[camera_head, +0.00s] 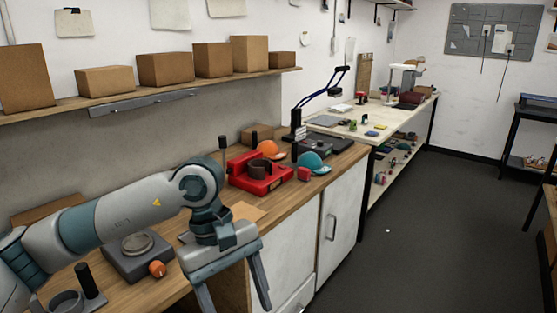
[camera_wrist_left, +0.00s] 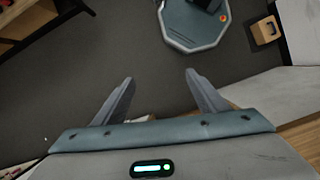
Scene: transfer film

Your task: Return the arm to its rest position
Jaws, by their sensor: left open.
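My left arm comes in from the left in the head view and reaches over the wooden worktop (camera_head: 290,183). My left gripper (camera_head: 234,296) hangs at the front edge of the worktop, pointing down. Its two fingers are spread apart, and nothing is between them. In the left wrist view the left gripper (camera_wrist_left: 158,88) is open and empty, with the dark floor (camera_wrist_left: 110,50) beyond its fingers. My right gripper is in neither view.
A red device (camera_head: 262,182), orange cap (camera_head: 271,149) and teal cap (camera_head: 313,162) stand on the worktop. A grey device (camera_head: 137,257) sits beneath my left arm. Cardboard boxes (camera_head: 166,69) line a shelf above. The floor right of the cabinet (camera_head: 338,215) is clear.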

